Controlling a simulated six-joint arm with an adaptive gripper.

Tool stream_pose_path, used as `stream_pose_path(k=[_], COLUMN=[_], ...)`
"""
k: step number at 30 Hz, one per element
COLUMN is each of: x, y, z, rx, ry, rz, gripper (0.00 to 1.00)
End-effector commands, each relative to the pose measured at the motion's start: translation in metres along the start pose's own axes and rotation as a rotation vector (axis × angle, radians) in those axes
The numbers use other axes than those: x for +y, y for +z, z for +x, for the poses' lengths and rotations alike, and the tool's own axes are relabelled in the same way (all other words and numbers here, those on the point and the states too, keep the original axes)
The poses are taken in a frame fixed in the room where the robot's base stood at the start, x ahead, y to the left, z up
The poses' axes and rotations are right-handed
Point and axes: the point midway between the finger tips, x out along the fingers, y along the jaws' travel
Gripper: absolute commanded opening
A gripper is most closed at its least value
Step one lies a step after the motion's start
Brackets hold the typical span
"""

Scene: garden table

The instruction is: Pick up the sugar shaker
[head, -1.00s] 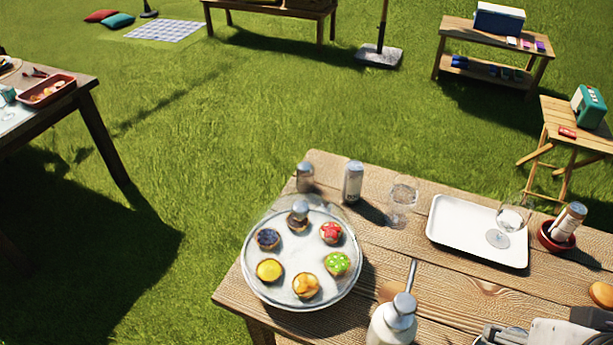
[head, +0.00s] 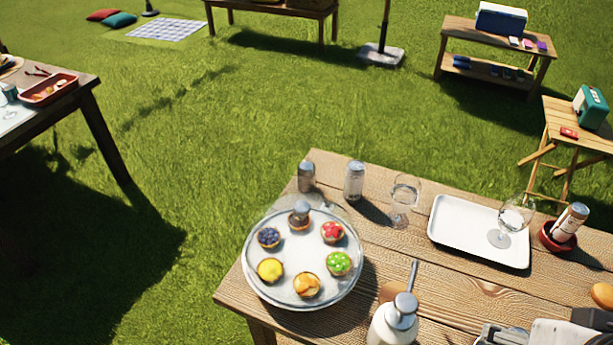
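Two similar shakers with grey tops stand upright near the back left edge of the wooden table. One shaker (head: 354,182) is in the open and has a pale, clear-looking body. The other shaker (head: 306,177) stands to its left, close behind the clear dome over the tarts. I cannot tell for sure which of them is the sugar shaker. Grey and white parts, seemingly of my arm, show at the bottom right corner, well apart from both shakers. My gripper's fingertips are not in view.
A glass-domed plate of tarts (head: 353,285) stands at the table's left end. A wine glass (head: 404,192) is right of the shakers. Further right are a white tray (head: 450,247) with another glass and a red bowl (head: 553,240) holding a bottle.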

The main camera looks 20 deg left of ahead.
Motion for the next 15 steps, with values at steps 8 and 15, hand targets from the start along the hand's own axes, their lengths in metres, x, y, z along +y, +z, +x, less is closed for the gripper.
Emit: stream_pose_path(k=[8,15], x=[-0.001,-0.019], y=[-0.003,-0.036], z=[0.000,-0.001], rx=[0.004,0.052], ry=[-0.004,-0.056], rz=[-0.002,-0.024], gripper=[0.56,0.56])
